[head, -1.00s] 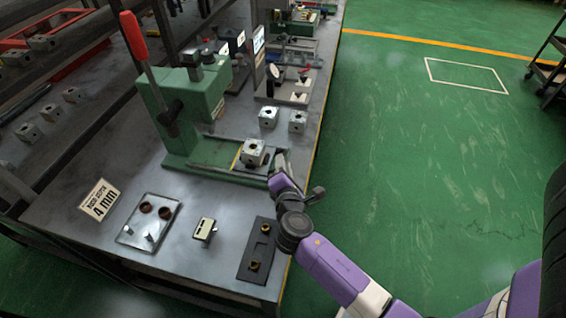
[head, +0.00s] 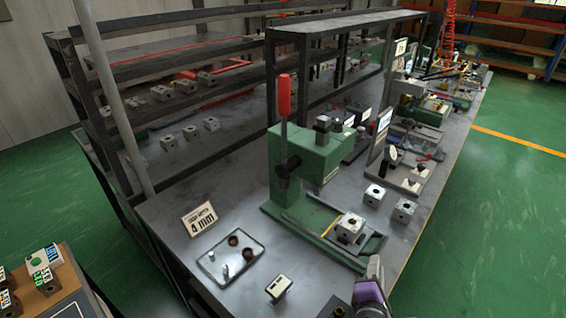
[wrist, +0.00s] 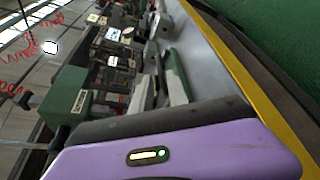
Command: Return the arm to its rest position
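The purple and grey end of my arm, with my gripper (head: 374,275), shows at the bottom edge of the head view, over the bench's front right corner. It is apart from the silver valve block (head: 349,228) on the green press (head: 300,165). In the wrist view a purple housing of mine with a dark bar fills the lower part. No fingertips can be made out, so whether the gripper is open or shut is hidden. I see nothing held.
Green floor (head: 510,220) is free at right.

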